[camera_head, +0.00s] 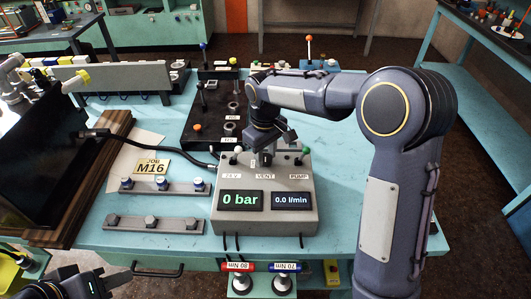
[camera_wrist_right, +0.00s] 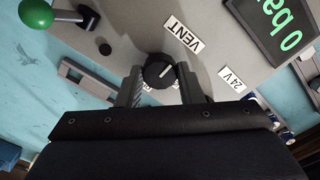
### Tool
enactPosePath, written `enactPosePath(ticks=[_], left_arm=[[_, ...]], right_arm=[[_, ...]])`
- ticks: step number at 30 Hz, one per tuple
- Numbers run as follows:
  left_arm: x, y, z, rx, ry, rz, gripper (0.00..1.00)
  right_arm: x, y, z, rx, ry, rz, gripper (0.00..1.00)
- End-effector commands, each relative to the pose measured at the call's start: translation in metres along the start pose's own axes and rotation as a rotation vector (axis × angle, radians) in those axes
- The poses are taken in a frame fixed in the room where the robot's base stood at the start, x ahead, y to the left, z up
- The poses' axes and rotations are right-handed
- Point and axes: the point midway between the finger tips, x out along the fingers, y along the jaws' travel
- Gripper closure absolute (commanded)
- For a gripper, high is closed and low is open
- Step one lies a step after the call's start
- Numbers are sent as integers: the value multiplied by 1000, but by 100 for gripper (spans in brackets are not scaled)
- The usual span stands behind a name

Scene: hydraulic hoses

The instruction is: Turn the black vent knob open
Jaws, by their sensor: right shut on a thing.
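The black vent knob (camera_wrist_right: 158,70) is on the sloped top of the grey control box (camera_head: 266,222), by the VENT label (camera_wrist_right: 183,34). It is round, with a white pointer line slanting up and right in the wrist view. My right gripper (camera_wrist_right: 158,84) is shut on the knob, one finger on each side; in the head view the gripper (camera_head: 264,145) comes down from above and largely hides the knob. The displays read 0 bar and 0.0 l/min. My left gripper (camera_head: 92,285) is at the bottom left, away from the box; its jaws are not clear.
The green PUMP lever (camera_wrist_right: 37,14) stands beside the knob; a black 24 V switch (camera_head: 234,158) is on the other side. A black block with fittings (camera_head: 201,127) lies behind the box. Bolt rails (camera_head: 153,224) lie to its left. The teal table (camera_head: 338,190) is clear to its right.

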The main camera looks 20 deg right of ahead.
Motion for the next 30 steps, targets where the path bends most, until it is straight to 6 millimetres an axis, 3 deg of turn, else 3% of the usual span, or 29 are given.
enactPosePath(ticks=[7, 8, 12, 23, 30], left_arm=[[0, 0, 0, 0, 0, 0, 64], [0, 0, 0, 0, 0, 0, 64], [0, 0, 0, 0, 0, 0, 64], [1, 0, 0, 0, 0, 0, 64], [4, -2, 2, 0, 0, 0, 64]], right_arm=[[-1, 0, -1, 4, 5, 0, 89], [-1, 1, -1, 4, 5, 0, 64], [-1, 0, -1, 3, 4, 0, 46], [-5, 0, -1, 1, 3, 0, 45], [-43, 0, -1, 2, 8, 1, 45]])
